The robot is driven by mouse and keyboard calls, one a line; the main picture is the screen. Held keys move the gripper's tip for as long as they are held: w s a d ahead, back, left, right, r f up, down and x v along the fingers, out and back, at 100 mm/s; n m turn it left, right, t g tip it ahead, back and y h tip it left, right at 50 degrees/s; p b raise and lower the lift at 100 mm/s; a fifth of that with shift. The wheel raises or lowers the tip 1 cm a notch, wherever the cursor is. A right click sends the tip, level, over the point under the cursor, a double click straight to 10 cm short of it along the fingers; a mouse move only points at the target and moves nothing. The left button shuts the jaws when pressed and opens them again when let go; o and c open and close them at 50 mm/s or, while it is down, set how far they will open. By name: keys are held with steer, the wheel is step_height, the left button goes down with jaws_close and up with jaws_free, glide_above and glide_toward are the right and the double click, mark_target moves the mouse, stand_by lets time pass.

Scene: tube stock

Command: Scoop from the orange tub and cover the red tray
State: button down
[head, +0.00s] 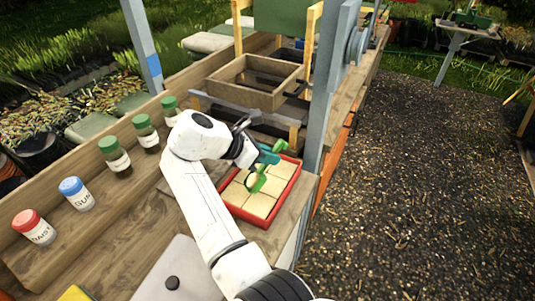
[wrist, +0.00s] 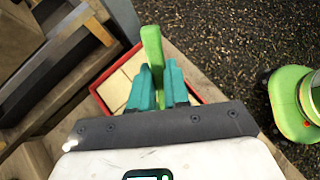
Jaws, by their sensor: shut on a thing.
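My gripper (head: 268,155) is shut on the green scoop (head: 254,182), which hangs over the red tray (head: 294,172). In the wrist view, the teal fingers (wrist: 158,88) close on the scoop's green handle (wrist: 152,52). The red tray lies on the bench near its right edge, with several pale square blocks inside. It also shows behind the fingers in the wrist view (wrist: 96,92). The scoop's contents cannot be made out. I cannot pick out an orange tub in either view.
A wooden frame (head: 255,100) stands behind the tray, and a grey post (head: 322,100) rises close to its right. Jars with red (head: 33,227), blue (head: 76,193) and green lids (head: 115,157) line the bench's left side. Gravel (head: 420,190) lies right of the bench.

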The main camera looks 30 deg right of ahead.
steer(key=shift+r+y+p, duration=0.3)
steer(key=shift+r+p, duration=0.15)
steer(key=shift+p, duration=0.4)
steer(key=r+y+p, duration=0.1)
steer(key=p, duration=0.2)
steer(key=y+p, duration=0.2)
steer(key=p, duration=0.1)
steer(key=shift+r+p, duration=0.35)
step_height(320, 180, up, 2)
steer(key=y, duration=0.4)
steer(key=shift+d, duration=0.1)
steer(key=shift+r+y, duration=0.25)
steer(key=shift+y, duration=0.35)
